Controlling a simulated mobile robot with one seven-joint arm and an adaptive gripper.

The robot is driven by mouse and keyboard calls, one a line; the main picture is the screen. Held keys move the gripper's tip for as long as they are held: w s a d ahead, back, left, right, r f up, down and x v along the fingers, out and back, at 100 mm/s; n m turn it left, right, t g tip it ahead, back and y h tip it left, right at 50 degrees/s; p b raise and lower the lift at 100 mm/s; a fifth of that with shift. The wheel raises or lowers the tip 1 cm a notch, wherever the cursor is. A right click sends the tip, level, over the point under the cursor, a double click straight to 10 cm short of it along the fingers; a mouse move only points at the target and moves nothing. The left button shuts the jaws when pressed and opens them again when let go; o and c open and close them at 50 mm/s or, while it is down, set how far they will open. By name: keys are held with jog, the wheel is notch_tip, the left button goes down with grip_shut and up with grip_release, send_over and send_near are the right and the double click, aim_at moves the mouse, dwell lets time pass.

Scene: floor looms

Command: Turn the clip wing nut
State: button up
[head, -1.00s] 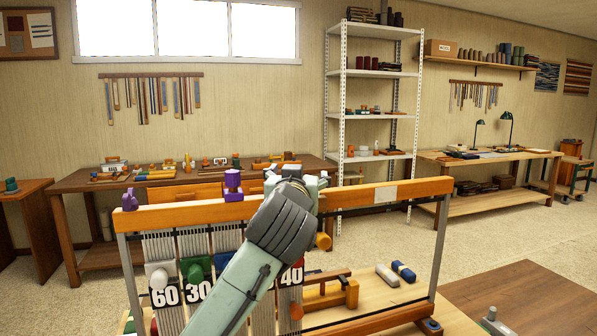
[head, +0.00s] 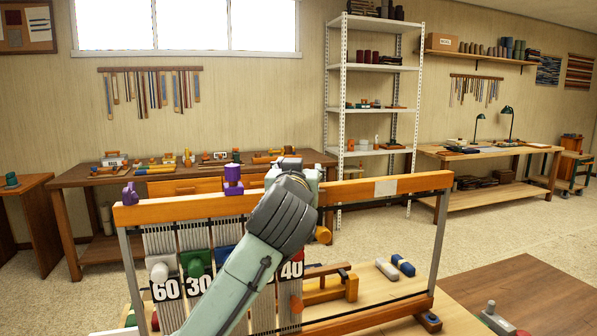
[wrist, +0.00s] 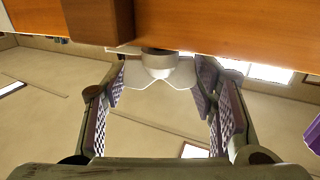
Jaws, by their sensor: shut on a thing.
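A pale grey wing nut (wrist: 158,64) with a round hub and spread wings shows in the wrist view, just beside the orange wooden beam. My gripper (wrist: 162,88) has its two checkered pads on either side of it, shut on its wings at the fingertips. In the head view, my arm covers the wing nut and most of the gripper, at the top beam (head: 385,188) of the loom. A purple clip (head: 232,178) stands on that beam left of my arm, and another purple clip (head: 129,193) is at its left end.
Warp threads with numbered weights hang below the beam; one grey weight (head: 160,268) is marked 60. Blue-and-white rolls (head: 403,265) lie on the wooden base at the right. A workbench (head: 75,185) and metal shelves (head: 375,95) stand behind.

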jog(key=shift+c, duration=0.6)
jog(key=shift+d+n+y, duration=0.1)
jog(key=shift+n+y, duration=0.2)
jog(key=shift+y, duration=0.2)
jog(key=shift+f+n+y+b, duration=0.15)
jog(key=shift+n+y+b, duration=0.4)
jog(key=shift+y, duration=0.25)
jog(key=n+y+b, duration=0.1)
jog(key=n+y, duration=0.1)
jog(key=y, duration=0.1)
jog(key=n+g+y+b, duration=0.1)
jog(key=n+y, duration=0.1)
jog(key=y, duration=0.1)
jog(key=shift+g+y, duration=0.3)
jog(key=n+g+y+b, duration=0.1)
jog(key=n+g+y, duration=0.2)
jog(key=y, duration=0.1)
jog(key=shift+n, duration=0.35)
jog(key=shift+n+g+y, duration=1.4)
jog(key=shift+g+y, duration=0.3)
jog(key=shift+g, duration=0.1)
